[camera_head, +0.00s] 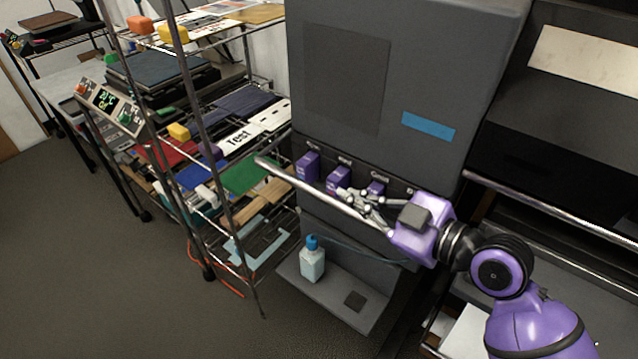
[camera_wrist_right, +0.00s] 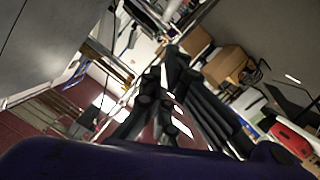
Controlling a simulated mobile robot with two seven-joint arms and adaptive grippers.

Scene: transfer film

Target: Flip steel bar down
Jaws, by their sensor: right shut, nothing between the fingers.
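The steel bar (camera_head: 325,195) is a long, shiny rod in the head view, in front of the grey machine (camera_head: 440,60). It slants from a rounded free end at the upper left down to the right, toward my right gripper's purple body, where its far end is hidden. My right gripper (camera_head: 350,197) is shut and empty. Its fingers point left, just above and beside the bar; I cannot tell whether they touch it. In the right wrist view the dark fingers (camera_wrist_right: 168,100) show, but I cannot make out the bar. My left gripper is out of view.
Purple cartridges (camera_head: 308,166) sit in a row on the machine, behind the bar. A blue-capped bottle (camera_head: 312,263) stands on the machine's lower ledge (camera_head: 335,299). A wire shelf with colourful items, including a green sheet (camera_head: 247,177), stands at left. Open floor (camera_head: 90,270) lies at lower left.

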